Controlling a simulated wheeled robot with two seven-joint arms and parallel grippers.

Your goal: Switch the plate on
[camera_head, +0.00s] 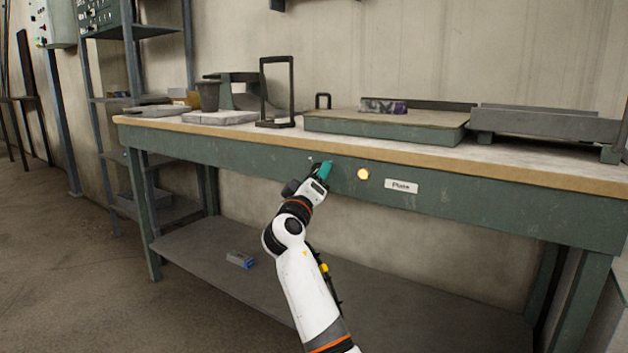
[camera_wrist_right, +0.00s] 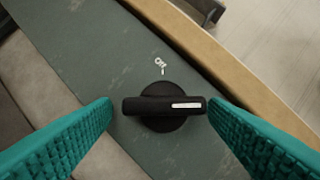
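A black rotary knob (camera_wrist_right: 163,106) sits on the green front panel of the bench in the right wrist view. Its bar lies crosswise, with a white mark at its right end. A small printed word with a tick (camera_wrist_right: 161,66) is above it, too small to read surely. My right gripper (camera_head: 322,170) is at the panel, and its teal fingers (camera_wrist_right: 160,107) stand apart at the two ends of the bar; contact is unclear. In the head view it hides the knob. Right of it are a glowing yellow lamp (camera_head: 362,174) and a "Plate" label (camera_head: 401,186). My left gripper is not visible.
On the bench top (camera_head: 225,130) stand a low green plate unit (camera_head: 385,130) bearing a small purple-grey block (camera_head: 384,106), a black frame (camera_head: 277,92) and a dark cup (camera_head: 208,96). A small blue-grey box (camera_head: 240,260) lies on the lower shelf.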

